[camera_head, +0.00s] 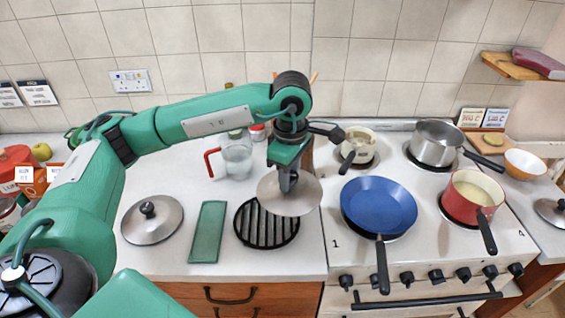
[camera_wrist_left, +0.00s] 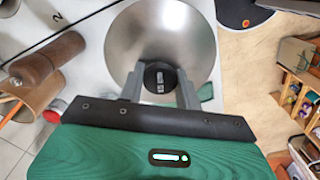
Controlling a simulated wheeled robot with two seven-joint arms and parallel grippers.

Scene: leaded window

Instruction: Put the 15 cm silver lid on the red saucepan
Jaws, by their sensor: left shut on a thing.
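My left gripper (camera_head: 288,182) is shut on the knob of a silver lid (camera_head: 302,197) and holds it above the round black ribbed trivet. In the left wrist view the lid (camera_wrist_left: 165,30) is seen from above, its dark knob between the two fingers of the gripper (camera_wrist_left: 160,88). I cannot read its size. The red saucepan (camera_head: 467,213) stands uncovered on the front right burner, pale contents inside, its black handle pointing toward the front. My right gripper is not in view.
A blue frying pan (camera_head: 378,203) sits between the held lid and the red saucepan. A steel pan (camera_head: 436,145) and a cream pan (camera_head: 362,142) stand behind. Another lid (camera_head: 150,222) and a green board (camera_head: 208,230) lie on the left counter; a third lid (camera_head: 551,211) is far right.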

